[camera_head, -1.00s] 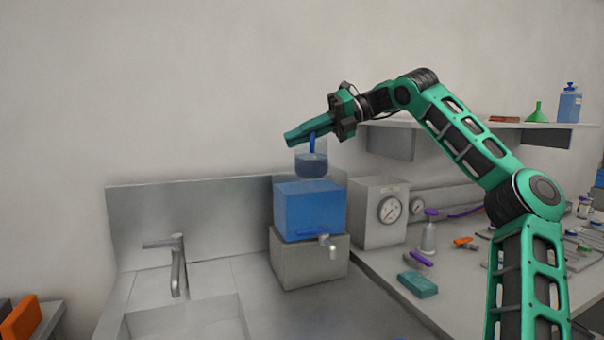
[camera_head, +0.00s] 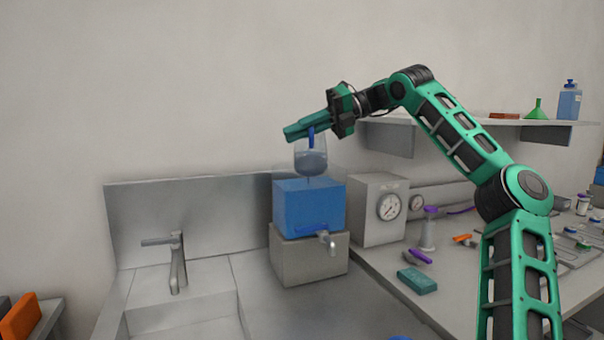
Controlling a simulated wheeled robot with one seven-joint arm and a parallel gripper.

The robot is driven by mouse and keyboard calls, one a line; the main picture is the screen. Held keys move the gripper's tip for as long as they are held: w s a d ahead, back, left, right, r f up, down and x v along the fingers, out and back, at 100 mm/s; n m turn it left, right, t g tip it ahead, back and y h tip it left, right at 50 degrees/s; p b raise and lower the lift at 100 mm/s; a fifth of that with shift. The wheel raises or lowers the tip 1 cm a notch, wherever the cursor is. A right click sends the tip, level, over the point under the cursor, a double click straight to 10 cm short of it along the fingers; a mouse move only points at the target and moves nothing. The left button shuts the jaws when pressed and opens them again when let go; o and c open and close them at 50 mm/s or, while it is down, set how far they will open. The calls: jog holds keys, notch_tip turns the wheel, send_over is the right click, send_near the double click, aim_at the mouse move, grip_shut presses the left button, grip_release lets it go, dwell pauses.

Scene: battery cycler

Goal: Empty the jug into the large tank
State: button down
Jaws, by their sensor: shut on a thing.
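My gripper (camera_head: 300,131) is at the upper centre, shut on the blue handle of the clear jug (camera_head: 310,161). The jug holds bluish liquid and hangs just above the large blue tank (camera_head: 309,208). It looks tipped, with its lower outline narrowed. A short thin dark streak shows between the jug and the tank top, perhaps liquid; I cannot tell surely. The tank's opening is not clearly visible.
A sink with a faucet (camera_head: 177,262) lies to the left. A grey box with a gauge (camera_head: 378,212) stands right of the tank. The bench at right holds a teal block (camera_head: 417,281), a purple-topped bottle (camera_head: 429,230) and small tools. A shelf (camera_head: 480,123) hangs behind my arm.

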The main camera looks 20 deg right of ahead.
aim_at(297, 144)
jog(key=shift+w+d+r+m+g+y+p, duration=0.15)
jog(key=shift+w+m+p, duration=0.15)
jog(key=shift+p, duration=0.3)
jog(key=shift+w+d+m+g+y+p, duration=0.1)
jog(key=shift+w+m+g+y+p, duration=0.15)
jog(key=shift+p, duration=0.35)
dwell(1.1)
jog(key=shift+w+d+r+m+p, duration=0.1)
jog(key=shift+w+r+m+p, duration=0.5)
jog(key=shift+p, duration=0.25)
dwell(0.8)
jog(key=shift+w+d+r, duration=0.1)
jog(key=shift+d+r, duration=0.05)
jog(key=shift+r, duration=0.1)
jog(key=shift+w+g, duration=0.2)
jog(key=shift+g, duration=0.2)
jog(key=shift+w+d+r+m+y, duration=0.35)
jog(key=shift+w+r+m+y, duration=0.15)
jog(key=shift+w, duration=0.25)
jog(key=shift+w+r+m, duration=0.1)
jog(key=shift+w+m, duration=0.15)
jog(key=shift+w, duration=0.1)
